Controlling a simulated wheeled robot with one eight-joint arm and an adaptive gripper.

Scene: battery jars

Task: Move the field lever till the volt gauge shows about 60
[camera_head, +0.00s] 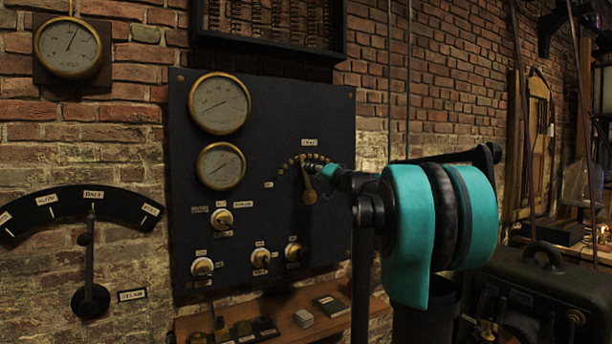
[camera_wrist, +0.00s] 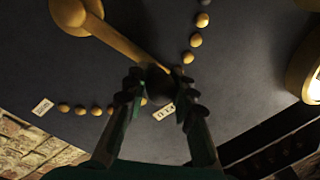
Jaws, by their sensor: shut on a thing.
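The brass field lever (camera_head: 309,190) is on the dark panel and points up, slightly left, across an arc of brass studs (camera_head: 291,162). In the wrist view its arm (camera_wrist: 118,40) runs from the round hub to the knob between my fingertips. My gripper (camera_wrist: 158,86) is shut on the knob end, which the fingers partly hide; it also shows in the head view (camera_head: 310,169). Two brass-rimmed gauges, an upper one (camera_head: 220,103) and a lower one (camera_head: 221,166), are on the panel's left. Their needles slant low-left; the figures and names are too small to read.
Several small knobs (camera_head: 222,218) sit low on the panel (camera_head: 265,110). Another round gauge (camera_head: 72,48) and a separate dark lever (camera_head: 90,260) with a curved scale are on the brick wall at left. A wooden shelf (camera_head: 285,315) with small items is below the panel.

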